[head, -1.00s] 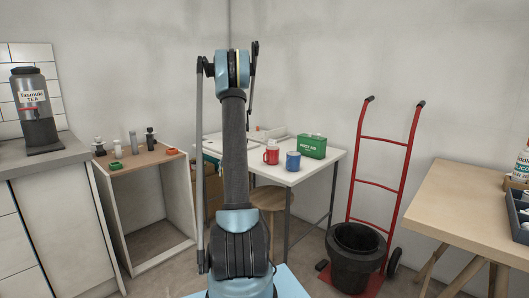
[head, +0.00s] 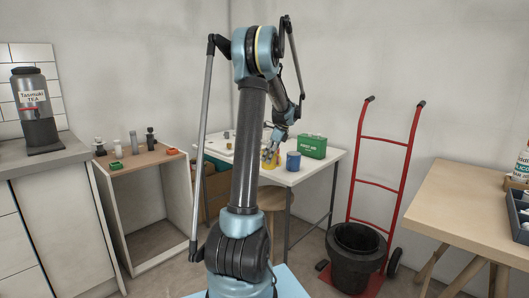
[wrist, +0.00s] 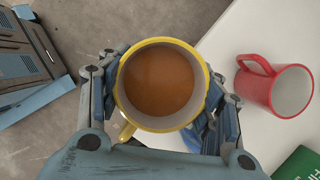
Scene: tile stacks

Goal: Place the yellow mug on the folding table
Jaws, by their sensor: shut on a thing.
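My gripper (wrist: 160,95) is shut on the yellow mug (wrist: 127,130), with a finger on either side of its body. The mug is upright and holds brown liquid; its handle points to the lower left in the wrist view. In the head view the yellow mug (head: 270,164) shows below my gripper (head: 271,153), at the front part of the white-topped folding table (head: 312,172). In the wrist view it overlaps the table's edge, with floor to its left. I cannot tell whether its base touches the tabletop.
A blue mug (head: 293,161) and a green first aid box (head: 312,146) stand on the table, right of the yellow mug. A red mug (wrist: 262,88) is on the table in the wrist view. A red hand truck (head: 384,190) with a black bucket (head: 355,252) stands right of the table.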

